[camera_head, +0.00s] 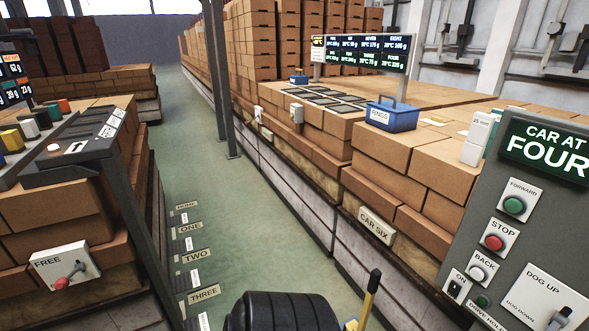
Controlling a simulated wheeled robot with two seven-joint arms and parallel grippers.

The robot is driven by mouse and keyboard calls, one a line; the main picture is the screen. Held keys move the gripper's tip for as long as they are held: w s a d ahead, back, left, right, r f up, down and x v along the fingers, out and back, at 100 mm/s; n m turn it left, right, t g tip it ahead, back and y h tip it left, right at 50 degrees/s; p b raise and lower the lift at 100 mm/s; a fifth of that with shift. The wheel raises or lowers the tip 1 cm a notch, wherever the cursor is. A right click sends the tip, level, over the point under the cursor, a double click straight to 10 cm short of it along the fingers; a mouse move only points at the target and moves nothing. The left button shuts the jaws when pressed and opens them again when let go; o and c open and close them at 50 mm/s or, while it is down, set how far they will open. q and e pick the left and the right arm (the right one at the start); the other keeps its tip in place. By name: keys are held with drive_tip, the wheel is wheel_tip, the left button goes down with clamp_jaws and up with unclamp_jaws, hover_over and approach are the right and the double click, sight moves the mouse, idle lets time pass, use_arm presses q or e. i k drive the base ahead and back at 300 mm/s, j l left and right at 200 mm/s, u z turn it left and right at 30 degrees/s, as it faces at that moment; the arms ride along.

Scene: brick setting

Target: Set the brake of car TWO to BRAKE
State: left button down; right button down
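A white brake box (65,266) is fixed on the side of the brick stack at the lower left. It reads FREE on its upper left, and a short lever with a red knob (61,283) points down and to the left. No car number shows on this box, so I cannot tell whether it is car TWO's. Any BRAKE wording on it is not readable. A floor label TWO (196,257) lies in the aisle to its right. Neither of my grippers is in view.
A grey panel (535,215) at right reads CAR AT FOUR, with FORWARD, STOP and BACK buttons. The CAR SIX brick stack (377,225) borders the green aisle (200,170). A grey post (147,225) stands beside the left stack. A blue RINGS box (392,116) sits on bricks.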

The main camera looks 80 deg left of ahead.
sight(61, 283)
drive_tip(key=u, duration=4.4)
